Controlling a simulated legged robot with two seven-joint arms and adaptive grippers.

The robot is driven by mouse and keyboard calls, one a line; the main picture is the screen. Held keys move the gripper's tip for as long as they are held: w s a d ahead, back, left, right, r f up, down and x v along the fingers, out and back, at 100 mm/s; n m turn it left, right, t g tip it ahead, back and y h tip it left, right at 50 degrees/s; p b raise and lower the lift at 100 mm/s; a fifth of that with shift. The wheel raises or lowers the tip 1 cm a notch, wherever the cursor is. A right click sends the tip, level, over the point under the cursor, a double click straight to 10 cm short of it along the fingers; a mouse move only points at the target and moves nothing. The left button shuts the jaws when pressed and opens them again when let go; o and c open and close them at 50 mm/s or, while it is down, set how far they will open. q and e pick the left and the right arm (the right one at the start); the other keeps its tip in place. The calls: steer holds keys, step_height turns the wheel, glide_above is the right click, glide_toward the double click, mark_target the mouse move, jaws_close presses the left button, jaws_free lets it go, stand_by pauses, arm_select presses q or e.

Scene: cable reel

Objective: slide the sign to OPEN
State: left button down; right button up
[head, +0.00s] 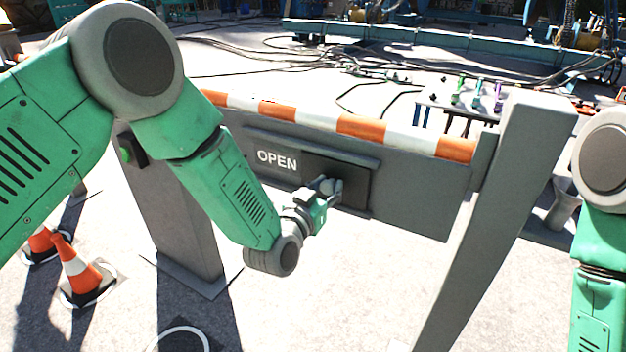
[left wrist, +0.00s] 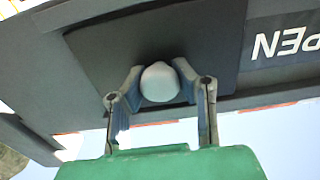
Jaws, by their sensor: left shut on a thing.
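The sign is a dark grey sliding panel (head: 355,183) in a rail on the grey barrier board (head: 420,205). It sits at the right part of the rail, and the word OPEN (head: 277,160) shows in white to its left. In the left wrist view the panel (left wrist: 100,45) carries a round pale knob (left wrist: 160,82). My left gripper (head: 329,187) is at the panel, its two fingers shut around the knob, one on each side; it also shows in the left wrist view (left wrist: 160,88). My right arm shows at the right edge, but its gripper is out of view.
An orange and white striped bar (head: 362,127) tops the board between two grey posts (head: 500,190). Traffic cones (head: 78,270) stand at the lower left. A table (head: 440,100) with small coloured items and several cables lie behind the barrier.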

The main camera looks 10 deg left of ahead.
arm_select(q)
steer(key=shift+s+d+r, duration=0.1)
steer(key=shift+s+d, duration=0.1)
steer(key=shift+d, duration=0.45)
steer(key=c, duration=1.2)
jaws_free()
arm_select(e)
steer(key=shift+d, duration=0.25)
steer(key=shift+s, duration=0.15)
arm_select(q)
steer(key=shift+s+a, duration=0.1)
steer(key=shift+s, duration=0.25)
steer(key=v, duration=1.1)
steer(key=shift+s, duration=0.1)
